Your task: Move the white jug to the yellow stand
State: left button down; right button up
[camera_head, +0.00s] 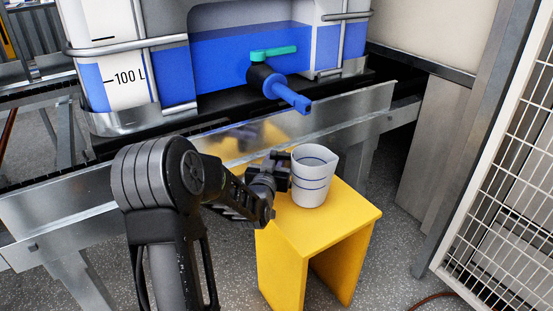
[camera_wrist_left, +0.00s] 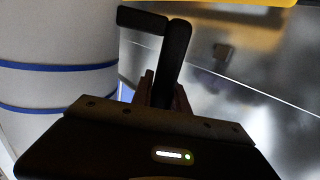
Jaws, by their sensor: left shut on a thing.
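The white jug (camera_head: 313,178), with blue bands around it, is upright over the back part of the yellow stand's top (camera_head: 335,228). It looks to be on the top or just above it; I cannot tell if they touch. My left gripper (camera_head: 283,174) is at the jug's left side and shut on it. In the left wrist view the jug's wall (camera_wrist_left: 55,85) fills the left side, with a dark L-shaped piece beside it above my left gripper (camera_wrist_left: 165,92). The exact grip is hard to see. My right gripper is not in view.
A blue tap (camera_head: 285,88) with a green lever (camera_head: 273,54) juts from the large tank (camera_head: 125,75) behind the stand. A metal rail (camera_head: 345,115) runs below the tank. A white mesh panel (camera_head: 505,190) stands at the right. Floor is free right of the stand.

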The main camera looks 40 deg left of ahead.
pick_arm(q)
jog(key=c, duration=1.2)
grip_release()
jog(key=shift+o, duration=0.4)
jog(key=o, duration=1.1)
jog(key=shift+s+d, duration=0.1)
jog(key=shift+s, duration=0.05)
jog(key=shift+f+b+v, duration=0.2)
jog(key=shift+b+v, duration=0.45)
jog(key=shift+v, duration=3.65)
jog(key=shift+d, duration=0.15)
